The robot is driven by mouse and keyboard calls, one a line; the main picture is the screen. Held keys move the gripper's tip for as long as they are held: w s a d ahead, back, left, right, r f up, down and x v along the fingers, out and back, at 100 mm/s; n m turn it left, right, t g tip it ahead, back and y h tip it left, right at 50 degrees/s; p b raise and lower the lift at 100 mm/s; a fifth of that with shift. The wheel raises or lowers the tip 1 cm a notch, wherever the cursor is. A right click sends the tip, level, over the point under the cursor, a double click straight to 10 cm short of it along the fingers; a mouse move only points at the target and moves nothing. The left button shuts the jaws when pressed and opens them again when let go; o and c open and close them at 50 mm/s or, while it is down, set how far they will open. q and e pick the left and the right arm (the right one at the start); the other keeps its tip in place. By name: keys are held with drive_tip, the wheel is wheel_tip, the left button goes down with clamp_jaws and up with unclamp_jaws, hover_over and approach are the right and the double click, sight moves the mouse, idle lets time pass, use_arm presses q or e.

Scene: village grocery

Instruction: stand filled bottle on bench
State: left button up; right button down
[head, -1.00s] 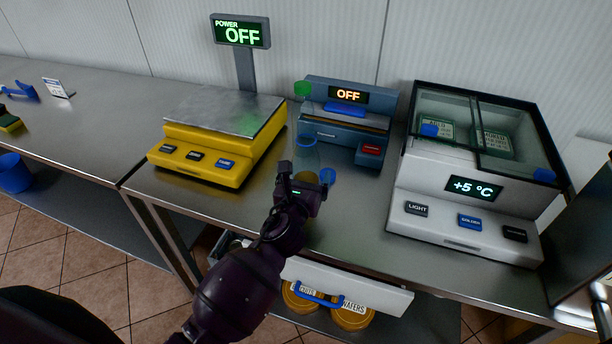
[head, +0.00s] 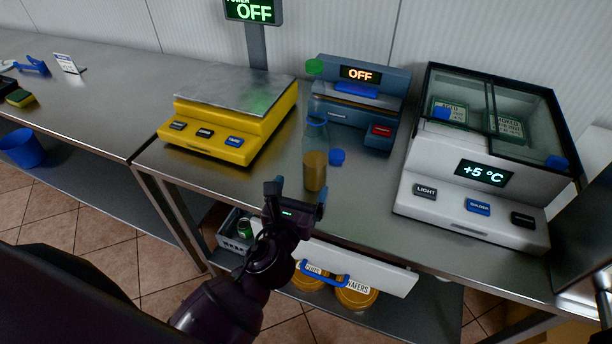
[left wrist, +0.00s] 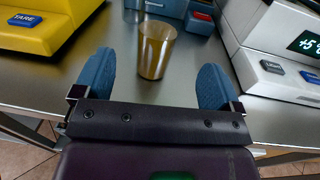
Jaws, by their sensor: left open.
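The bottle (head: 315,168) stands upright on the steel bench (head: 365,205), between the yellow scale and the freezer box. A blue cap (head: 337,157) lies on the bench right of the bottle. My right gripper is not in view.
A yellow scale (head: 225,130) stands left of the bottle, a blue sealer (head: 360,110) behind it, and a white freezer box (head: 470,190) to the right. An open drawer (head: 375,272) juts out below the bench front.

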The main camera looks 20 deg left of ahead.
use_arm(q)
drive_tip(key=shift+s, duration=0.5)
drive_tip(key=s+a+f+n+g, duration=0.3)
drive_tip(key=s+a+f+n, duration=0.2)
drive_tip(key=n, duration=1.2)
drive_tip(key=s+a+f+n+g, duration=0.3)
drive_tip(key=s+a+f+n, duration=0.3)
drive_tip(key=n, duration=1.1)
drive_tip(key=shift+s+f+g+h, duration=0.35)
drive_tip(key=shift+s+f, duration=1.6)
drive_tip(key=shift+f, duration=1.15)
drive_tip(key=shift+a, duration=0.1)
